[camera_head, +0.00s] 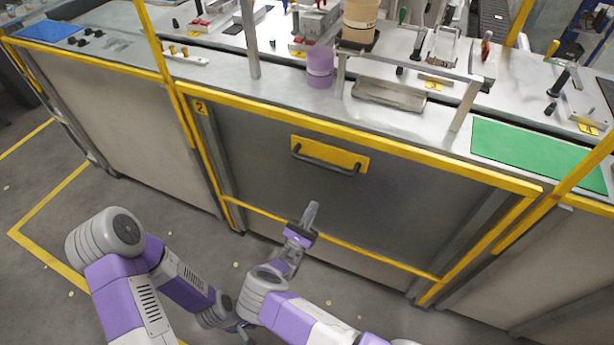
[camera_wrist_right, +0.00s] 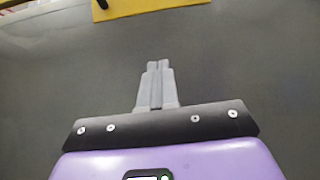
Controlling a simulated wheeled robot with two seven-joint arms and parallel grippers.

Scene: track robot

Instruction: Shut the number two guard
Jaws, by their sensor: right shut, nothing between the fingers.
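The number two guard (camera_head: 390,205) is a dark grey panel in a yellow frame, with a "2" plate (camera_head: 200,107) at its upper left. It stands low, below the worktop's front edge, and the space above it is open. Its black bar handle (camera_head: 325,163) is on a yellow plate (camera_head: 350,156), which also shows at the top of the right wrist view (camera_wrist_right: 150,8). My right gripper (camera_head: 311,210) is shut and empty in front of the panel, below the handle and apart from it. It also shows in the right wrist view (camera_wrist_right: 158,65). My left gripper (camera_head: 243,331) is low, partly hidden by my right arm.
Yellow posts (camera_head: 155,45) rise beside the bay. The worktop holds a purple cup (camera_head: 320,68), a metal stand (camera_head: 460,105), a green mat (camera_head: 540,150) and several clamps. Yellow lines (camera_head: 50,210) mark the floor, which looks clear at the left.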

